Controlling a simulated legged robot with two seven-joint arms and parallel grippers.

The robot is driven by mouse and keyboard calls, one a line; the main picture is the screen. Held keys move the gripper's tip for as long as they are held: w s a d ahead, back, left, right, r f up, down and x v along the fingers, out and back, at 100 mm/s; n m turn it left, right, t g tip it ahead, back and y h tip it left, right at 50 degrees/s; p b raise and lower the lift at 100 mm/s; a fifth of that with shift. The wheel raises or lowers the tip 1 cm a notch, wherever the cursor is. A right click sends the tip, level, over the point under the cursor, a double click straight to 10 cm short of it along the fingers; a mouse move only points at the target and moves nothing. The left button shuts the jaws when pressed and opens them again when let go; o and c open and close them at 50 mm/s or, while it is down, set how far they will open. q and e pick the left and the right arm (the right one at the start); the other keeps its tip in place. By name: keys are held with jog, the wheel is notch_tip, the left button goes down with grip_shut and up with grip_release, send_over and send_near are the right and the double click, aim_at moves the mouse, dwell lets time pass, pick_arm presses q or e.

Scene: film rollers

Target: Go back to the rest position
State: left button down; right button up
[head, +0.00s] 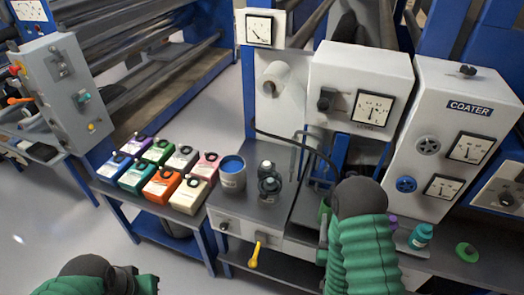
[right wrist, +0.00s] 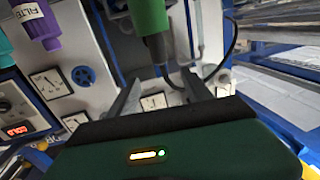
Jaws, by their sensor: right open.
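My right arm, with a green padded sleeve and dark round joint, reaches over the workbench (head: 285,215) at the right of the head view. Its gripper is mostly hidden there. In the right wrist view my right gripper (right wrist: 160,82) is open, its two grey fingers apart. A green cylinder with a grey lower end (right wrist: 150,18) hangs in view just beyond the fingers; I cannot tell whether they touch it. My left arm shows only as a dark joint and green sleeve at the bottom left of the head view. I cannot see its gripper.
A blue can (head: 232,175) and a dark device (head: 268,180) stand on the bench. Several coloured boxes (head: 160,183) fill the left table. The coater cabinet (head: 455,125) rises at the right, with a teal bottle (head: 421,236) below. Open floor lies at the lower left.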

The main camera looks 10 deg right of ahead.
jog(key=w+a+f+n+g+y, duration=0.1)
jog(key=w+a+f+g+y, duration=0.15)
jog(key=a+g+y, duration=0.35)
pick_arm(q)
jog(key=x, duration=0.7)
jog(key=shift+f, duration=0.2)
pick_arm(e)
jog(key=s+a+r+n+g, duration=0.1)
jog(key=s+a+g, duration=0.1)
jog(key=s+g, duration=0.2)
jog(key=s+a+r+n+g, duration=0.1)
jog(key=s+a+n+g, duration=0.1)
jog(key=s, duration=0.8)
jog(key=shift+a+r+g+y, duration=0.3)
jog(key=shift+a+g, duration=0.55)
jog(key=shift+g, duration=0.15)
